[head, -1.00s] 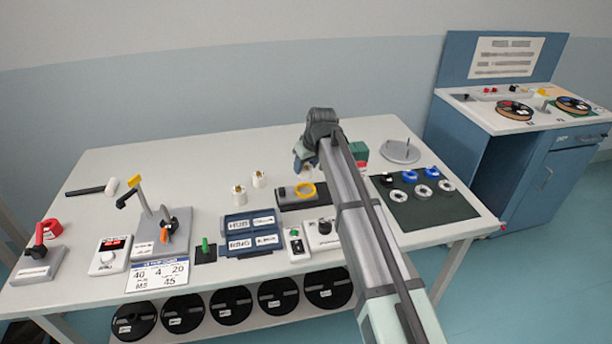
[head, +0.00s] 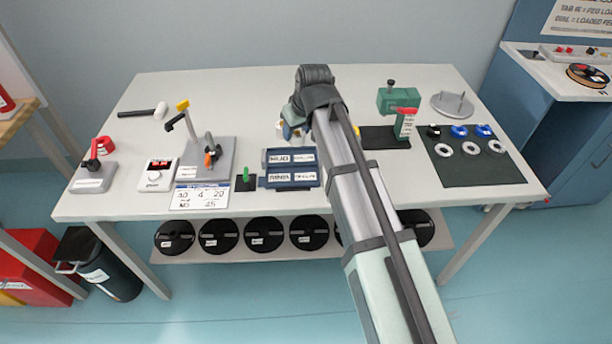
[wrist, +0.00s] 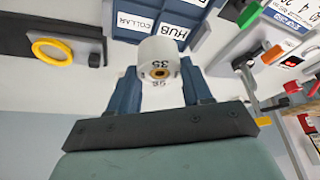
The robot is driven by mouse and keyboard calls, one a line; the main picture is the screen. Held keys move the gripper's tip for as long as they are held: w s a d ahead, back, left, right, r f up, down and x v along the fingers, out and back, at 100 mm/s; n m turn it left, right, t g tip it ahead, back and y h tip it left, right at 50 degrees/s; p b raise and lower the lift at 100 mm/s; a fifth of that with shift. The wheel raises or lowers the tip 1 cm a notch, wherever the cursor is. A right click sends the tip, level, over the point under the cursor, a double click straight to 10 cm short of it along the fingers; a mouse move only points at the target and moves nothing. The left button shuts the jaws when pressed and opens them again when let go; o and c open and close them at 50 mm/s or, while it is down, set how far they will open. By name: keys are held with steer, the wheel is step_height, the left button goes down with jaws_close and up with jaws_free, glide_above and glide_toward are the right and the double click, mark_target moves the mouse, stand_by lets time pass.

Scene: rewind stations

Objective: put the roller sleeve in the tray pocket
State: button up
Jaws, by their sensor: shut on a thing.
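The roller sleeve (wrist: 158,52) is a white cylinder marked 35 with a brass-coloured core. In the wrist view it sits between the two blue fingers of my gripper (wrist: 160,72), which is shut on it. In the head view my gripper (head: 289,131) is over the table just behind the tray, and only a small pale bit of the sleeve (head: 280,126) shows. The blue tray (head: 266,172) has labelled pockets, HUB and RINGS among them. It also shows at the top of the wrist view (wrist: 201,17), close beyond the sleeve. I cannot tell whether the sleeve is lifted.
A dark mat (head: 480,168) with several rings is at right.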

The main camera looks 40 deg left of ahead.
steer(key=s+d+m, duration=0.1)
steer(key=d, duration=0.3)
steer(key=m+t, duration=0.1)
steer(key=m, duration=0.1)
glide_above(304, 172)
steer(key=s+d, duration=0.1)
steer(key=d, duration=0.1)
steer(key=shift+h, duration=0.3)
steer(key=shift+s+a+f, duration=0.1)
steer(key=shift+f, duration=5.25)
steer(key=shift+f, duration=0.1)
steer(key=o, duration=1.2)
steer(key=shift+c, duration=0.2)
steer(key=v, duration=1.2)
